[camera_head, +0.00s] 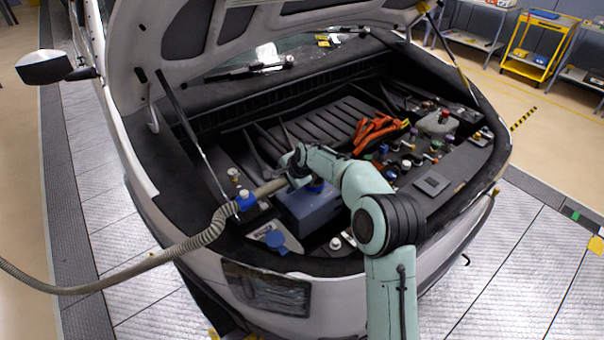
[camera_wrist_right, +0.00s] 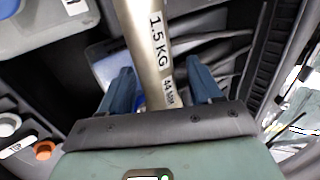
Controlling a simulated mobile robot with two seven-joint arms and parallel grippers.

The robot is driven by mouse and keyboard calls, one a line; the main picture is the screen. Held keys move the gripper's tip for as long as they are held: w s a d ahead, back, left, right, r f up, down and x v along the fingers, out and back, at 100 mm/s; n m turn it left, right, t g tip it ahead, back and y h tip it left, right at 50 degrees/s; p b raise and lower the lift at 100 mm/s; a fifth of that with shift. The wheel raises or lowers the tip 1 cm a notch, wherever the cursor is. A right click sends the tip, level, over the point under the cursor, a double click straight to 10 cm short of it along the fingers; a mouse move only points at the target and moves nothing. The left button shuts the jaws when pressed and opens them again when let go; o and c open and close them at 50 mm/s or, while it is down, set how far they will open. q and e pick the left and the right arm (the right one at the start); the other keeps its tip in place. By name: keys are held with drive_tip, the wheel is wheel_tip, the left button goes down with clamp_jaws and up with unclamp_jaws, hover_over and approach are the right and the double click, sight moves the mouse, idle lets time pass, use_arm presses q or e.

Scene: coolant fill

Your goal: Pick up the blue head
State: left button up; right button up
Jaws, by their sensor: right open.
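The blue head (camera_head: 245,201) is at the end of a grey corrugated hose (camera_head: 205,233), over the front left of the open engine bay. A tan metal barrel (camera_head: 269,187) extends from it toward my right gripper (camera_head: 287,177). In the right wrist view, the barrel (camera_wrist_right: 150,45), printed "1.5 KG" and "44 MM", passes between the two blue fingers of my right gripper (camera_wrist_right: 157,78). The gripper is open with the barrel between its fingers; contact is hard to judge. The barrel's far end is hidden by the gripper. My left gripper is not in view.
Orange cables (camera_head: 377,131) and several small caps lie to the right. The raised hood (camera_head: 150,60) and its thin struts border the bay.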

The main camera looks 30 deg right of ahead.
drive_tip(key=shift+s, duration=0.1)
drive_tip(key=shift+c, duration=1.2)
clamp_jaws()
drive_tip(key=shift+r, duration=0.25)
